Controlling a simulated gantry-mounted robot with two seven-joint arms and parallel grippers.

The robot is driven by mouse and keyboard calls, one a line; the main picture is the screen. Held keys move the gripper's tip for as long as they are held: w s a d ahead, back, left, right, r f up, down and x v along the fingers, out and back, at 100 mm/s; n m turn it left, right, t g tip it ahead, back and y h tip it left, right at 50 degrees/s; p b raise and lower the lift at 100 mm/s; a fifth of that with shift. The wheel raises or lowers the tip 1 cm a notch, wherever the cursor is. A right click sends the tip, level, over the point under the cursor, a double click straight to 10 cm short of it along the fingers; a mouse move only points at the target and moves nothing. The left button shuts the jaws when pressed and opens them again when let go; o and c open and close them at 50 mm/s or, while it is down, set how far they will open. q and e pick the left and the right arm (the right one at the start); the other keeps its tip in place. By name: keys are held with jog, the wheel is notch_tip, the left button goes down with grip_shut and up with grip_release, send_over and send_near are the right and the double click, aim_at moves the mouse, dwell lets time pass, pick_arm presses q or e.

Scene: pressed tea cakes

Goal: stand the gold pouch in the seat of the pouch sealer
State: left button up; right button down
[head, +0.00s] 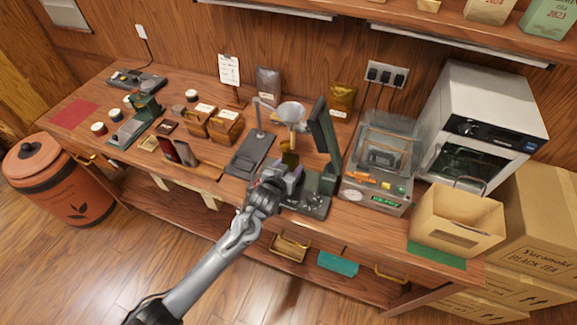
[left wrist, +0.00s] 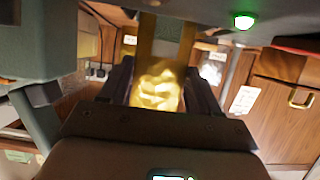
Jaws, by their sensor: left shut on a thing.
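My left gripper (head: 289,168) is shut on a gold pouch (left wrist: 156,86). The wrist view shows its crinkled, shiny gold body between the two dark fingers. In the head view only a small dark-gold part of the pouch (head: 290,158) shows beyond the fingers. A dark green machine with a tall tilted panel (head: 325,138), which looks like the pouch sealer, stands just right of the gripper. Its base (head: 318,208) is partly behind the gripper. Its seat is hidden, so I cannot tell whether the pouch touches it. My right gripper is not in view.
A funnel (head: 292,111) on a stand is just behind the gripper. Another gold pouch (head: 342,98) stands by the wall. A clear-lidded machine (head: 378,168) with a READY display is at right, then an open carton (head: 456,218). Wooden boxes (head: 226,126) stand to the left.

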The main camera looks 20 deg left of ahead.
pick_arm(q)
jog(key=o, duration=1.1)
jog(key=shift+s, duration=0.1)
